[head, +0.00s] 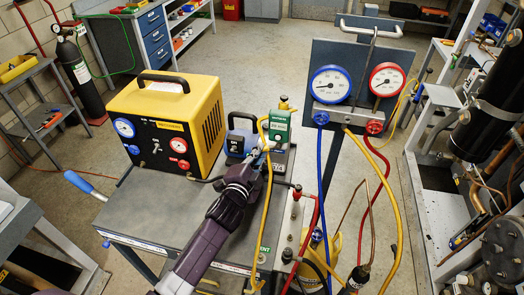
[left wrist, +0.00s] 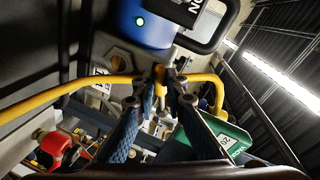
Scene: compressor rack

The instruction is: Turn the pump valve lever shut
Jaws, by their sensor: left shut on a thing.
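The blue vacuum pump (head: 236,143) stands on the grey cart, right of the yellow recovery machine (head: 165,120). My left gripper (head: 262,151) reaches in from the lower front and is at the pump's fitting. In the left wrist view its two fingers (left wrist: 165,82) are closed together on a small yellow piece at the fitting, which looks like the pump valve lever (left wrist: 171,74). The fingers hide most of it, so its angle cannot be told. The pump's blue body (left wrist: 146,22) is just beyond. My right gripper is not in view.
A yellow hose (head: 264,215) runs down beside my gripper and also crosses the left wrist view (left wrist: 60,92). The gauge panel (head: 352,88) with red, blue and yellow hoses stands right. The cart's front top (head: 150,207) is clear.

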